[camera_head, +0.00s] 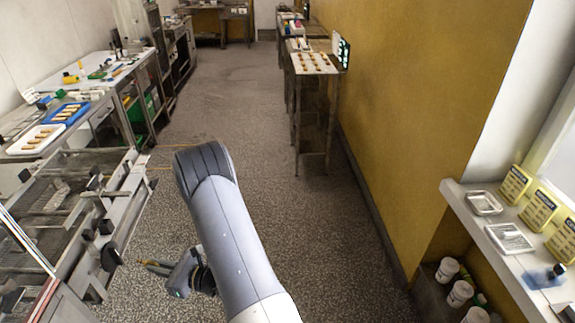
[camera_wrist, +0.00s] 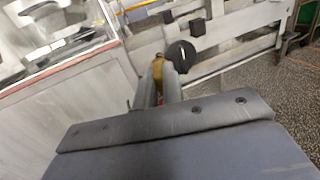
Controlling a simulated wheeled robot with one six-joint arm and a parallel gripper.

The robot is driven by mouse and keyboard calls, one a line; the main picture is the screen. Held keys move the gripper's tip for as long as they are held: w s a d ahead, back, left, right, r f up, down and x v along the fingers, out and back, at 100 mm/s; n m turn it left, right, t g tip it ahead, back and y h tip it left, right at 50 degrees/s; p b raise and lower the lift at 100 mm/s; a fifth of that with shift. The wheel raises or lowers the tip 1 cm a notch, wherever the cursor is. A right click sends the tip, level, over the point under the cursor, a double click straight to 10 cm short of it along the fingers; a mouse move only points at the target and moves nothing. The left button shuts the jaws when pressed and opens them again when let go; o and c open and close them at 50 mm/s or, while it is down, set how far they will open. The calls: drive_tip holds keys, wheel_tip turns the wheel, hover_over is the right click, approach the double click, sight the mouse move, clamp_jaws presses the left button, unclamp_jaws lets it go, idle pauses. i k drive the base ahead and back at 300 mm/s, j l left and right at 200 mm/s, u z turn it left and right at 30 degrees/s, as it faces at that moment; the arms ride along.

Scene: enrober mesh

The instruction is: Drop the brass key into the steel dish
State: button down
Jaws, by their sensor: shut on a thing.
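My gripper (camera_head: 160,267) hangs low over the floor, beside the machine on the left. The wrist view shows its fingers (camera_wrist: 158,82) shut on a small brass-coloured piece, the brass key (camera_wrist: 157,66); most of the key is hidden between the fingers. Two shallow steel dishes lie on the white ledge at the right of the head view, far from my gripper. The farther dish (camera_head: 485,203) looks empty. The nearer dish (camera_head: 509,238) seems to have something pale in it, too small to make out.
The white ledge (camera_head: 463,211) also bears yellow boxes (camera_head: 538,209) and a blue item (camera_head: 545,277). White tubs (camera_head: 460,293) stand below it. The mesh machine (camera_head: 65,215) is close on the left. A table with a tray (camera_head: 314,63) stands along the yellow wall. The middle floor is clear.

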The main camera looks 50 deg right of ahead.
sight(477, 206)
drive_tip(key=z, duration=3.05)
drive_tip(key=i+z, duration=0.1)
drive_tip(key=i, duration=0.55)
drive_tip(key=i+j+z, duration=0.15)
drive_tip(key=i, duration=0.45)
